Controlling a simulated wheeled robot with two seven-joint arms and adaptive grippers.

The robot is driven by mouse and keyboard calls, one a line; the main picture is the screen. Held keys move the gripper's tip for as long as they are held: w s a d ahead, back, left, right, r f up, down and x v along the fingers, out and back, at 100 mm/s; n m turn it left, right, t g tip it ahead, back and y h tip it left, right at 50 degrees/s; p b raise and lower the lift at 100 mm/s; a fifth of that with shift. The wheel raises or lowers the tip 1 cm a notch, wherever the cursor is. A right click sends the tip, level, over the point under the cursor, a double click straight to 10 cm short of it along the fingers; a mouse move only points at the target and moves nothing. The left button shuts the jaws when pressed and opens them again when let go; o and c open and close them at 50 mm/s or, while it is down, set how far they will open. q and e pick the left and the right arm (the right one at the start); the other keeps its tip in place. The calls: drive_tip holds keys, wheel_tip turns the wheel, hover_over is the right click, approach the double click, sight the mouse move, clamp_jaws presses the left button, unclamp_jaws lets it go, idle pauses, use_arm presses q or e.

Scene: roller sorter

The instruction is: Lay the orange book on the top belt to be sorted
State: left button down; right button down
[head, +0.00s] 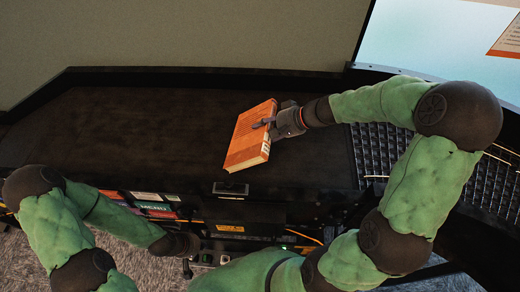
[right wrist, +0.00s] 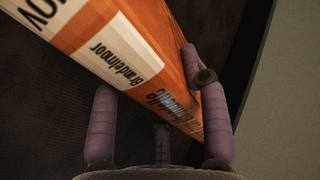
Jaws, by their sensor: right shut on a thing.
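The orange book (head: 245,140) is over the right part of the dark top belt (head: 130,130) in the head view. My right gripper (head: 268,124) is shut on the book's right side, with a finger across its cover. In the right wrist view the book (right wrist: 165,40) runs diagonally between the gripper's fingers (right wrist: 165,110), its lettered spine facing the camera. I cannot tell whether the book touches the belt. My left gripper (head: 188,268) is low at the front, below the belt, small and dark; its jaws are unclear.
A black raised rim (head: 200,70) runs along the back of the belt. A metal roller section (head: 385,150) lies to the right. The belt's left part is clear.

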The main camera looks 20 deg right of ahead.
sight(272, 127)
drive_tip(key=c, duration=0.8)
unclamp_jaws()
drive_tip(key=shift+r, duration=0.1)
drive_tip(key=p+v, duration=0.2)
drive_tip(key=v, duration=0.4)
drive_tip(key=shift+w, duration=0.1)
drive_tip(key=shift+p+v, duration=0.35)
drive_tip(key=shift+v, duration=0.7)
wheel_tip(272, 127, up, 8)
drive_tip(key=s+d+p, duration=0.1)
drive_tip(key=p, duration=0.3)
drive_tip(key=shift+s+d+p, duration=0.3)
drive_tip(key=shift+d+p, duration=0.05)
drive_tip(key=shift+p, duration=0.05)
drive_tip(key=shift+f, duration=0.2)
